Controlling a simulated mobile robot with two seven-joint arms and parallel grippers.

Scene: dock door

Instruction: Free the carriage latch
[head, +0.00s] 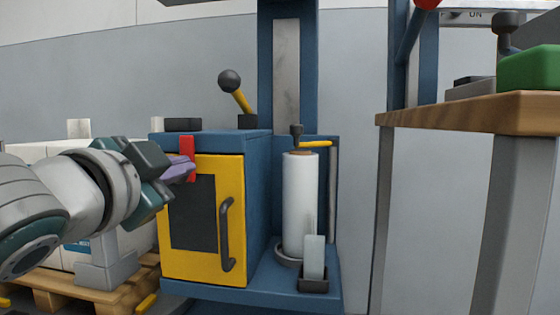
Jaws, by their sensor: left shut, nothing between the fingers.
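My left gripper (181,168) comes in from the left, shut and empty. Its purple fingertips are at the red strip (187,150) that hangs over the top edge of the yellow door (204,270); I cannot tell whether they touch it. The door, with a dark panel and a black handle (226,235), looks closed on the blue cabinet (262,200). To its right, a white film roll (299,205) stands upright on the blue carriage, with a yellow bar (315,143) near its top. I cannot tell which part is the carriage latch. My right gripper is out of view.
A black-knobbed yellow lever (240,97) rises behind the cabinet top, before the blue mast (266,60). White boxes (125,240) on a wooden pallet (100,293) stand behind my left arm. A wooden table (460,113) holding a green object (530,68) is at right.

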